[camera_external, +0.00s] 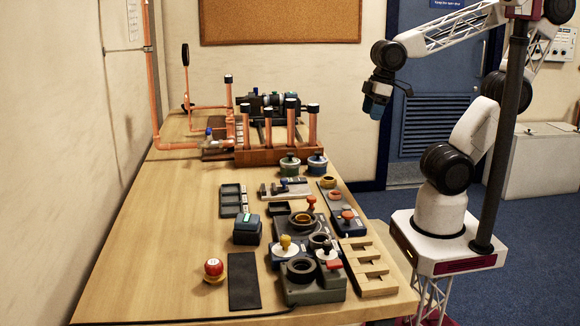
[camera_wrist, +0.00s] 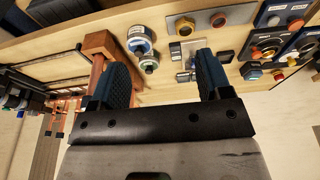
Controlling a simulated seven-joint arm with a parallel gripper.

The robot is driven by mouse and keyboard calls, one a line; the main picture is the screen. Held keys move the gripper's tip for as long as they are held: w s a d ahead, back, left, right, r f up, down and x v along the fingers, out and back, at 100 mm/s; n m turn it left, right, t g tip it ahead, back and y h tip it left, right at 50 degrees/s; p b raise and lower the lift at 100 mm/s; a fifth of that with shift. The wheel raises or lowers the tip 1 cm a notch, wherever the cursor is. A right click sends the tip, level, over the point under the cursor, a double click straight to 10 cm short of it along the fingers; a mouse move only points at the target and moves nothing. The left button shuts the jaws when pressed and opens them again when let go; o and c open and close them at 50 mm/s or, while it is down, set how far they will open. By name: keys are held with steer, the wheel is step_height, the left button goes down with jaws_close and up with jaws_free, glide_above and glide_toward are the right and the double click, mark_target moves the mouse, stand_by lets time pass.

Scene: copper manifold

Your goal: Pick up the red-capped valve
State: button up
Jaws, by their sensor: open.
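A flat red cap (camera_external: 334,265) shows on the grey block at the front right. Orange-red knobs (camera_external: 311,201) and (camera_external: 347,215) stand farther back. I cannot tell for sure which is the red-capped valve. My gripper (camera_external: 377,98) hangs high beyond the table's right edge, well apart from them.
A copper pipe manifold with upright black-capped pipes (camera_external: 292,122) fills the back of the table. A wooden rack (camera_external: 368,268) lies along the right edge. A dark mat (camera_external: 243,282) lies beside the red-topped piece. The left side is clear.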

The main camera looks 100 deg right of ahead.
steer(key=m+g+y, duration=0.3)
steer(key=m+y, duration=0.8)
steer(key=m, duration=0.2)
glide_above(214, 259)
steer(key=s+d, duration=0.9)
steer(key=d, duration=0.5)
step_height(214, 259, down, 8)
steer(key=shift+s+d+f, duration=0.1)
steer(key=shift+f, duration=0.05)
steer(key=w+a+f+m+y, duration=0.1)
steer(key=w+a+f, duration=0.1)
steer(key=w+a, duration=0.1)
steer(key=w+a+f+m, duration=0.2)
steer(key=w+a+f, duration=0.1)
steer(key=w+a+f+m+y, duration=0.1)
steer(key=w+a+f, duration=0.2)
steer(key=shift+a+f+y, duration=0.15)
steer(key=shift+a+y, duration=0.05)
steer(key=shift+y, duration=0.1)
steer(key=shift+w+a+f+m, duration=0.2)
steer(key=shift+m, duration=0.2)
steer(key=shift+x, duration=1.3)
